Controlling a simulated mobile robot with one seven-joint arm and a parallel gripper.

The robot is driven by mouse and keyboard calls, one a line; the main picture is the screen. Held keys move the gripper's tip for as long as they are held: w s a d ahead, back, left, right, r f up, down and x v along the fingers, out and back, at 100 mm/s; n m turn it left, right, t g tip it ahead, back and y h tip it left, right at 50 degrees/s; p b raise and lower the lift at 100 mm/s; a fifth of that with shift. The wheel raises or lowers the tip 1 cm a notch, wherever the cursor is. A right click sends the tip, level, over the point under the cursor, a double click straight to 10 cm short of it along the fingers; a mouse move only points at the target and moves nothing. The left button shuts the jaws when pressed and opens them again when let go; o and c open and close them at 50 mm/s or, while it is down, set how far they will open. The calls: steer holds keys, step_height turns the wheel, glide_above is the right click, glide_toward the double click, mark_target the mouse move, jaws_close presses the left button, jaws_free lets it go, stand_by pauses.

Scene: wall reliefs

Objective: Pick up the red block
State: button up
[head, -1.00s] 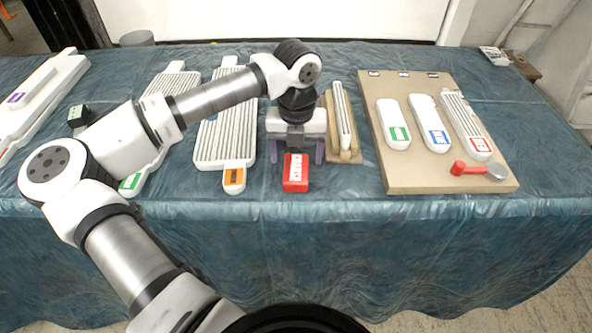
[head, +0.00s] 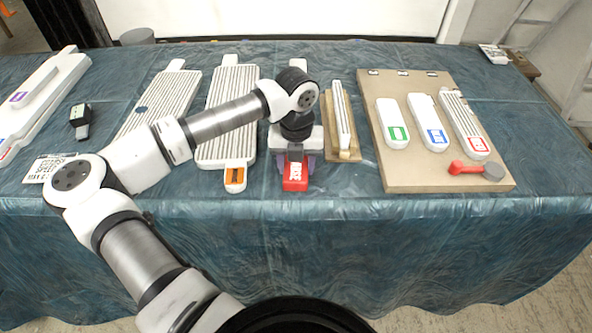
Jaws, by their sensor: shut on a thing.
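The gripper is shut on the red block. The back part of the block is hidden by the gripper. I cannot tell whether the block touches the table.
A ribbed white board with an orange label (head: 235,178) lies to the left. A narrow wooden piece with a white strip (head: 343,120) stands close on the right. Farther right is a tan board (head: 385,165) with labelled white pieces and a red-handled tool (head: 468,168).

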mark_target(296, 164)
step_height(296, 164, up, 10)
steer(key=shift+r+b, duration=0.1)
steer(key=shift+b, duration=0.7)
steer(key=shift+o, duration=1.4)
steer(key=shift+c, duration=1)
steer(key=shift+a, duration=0.1)
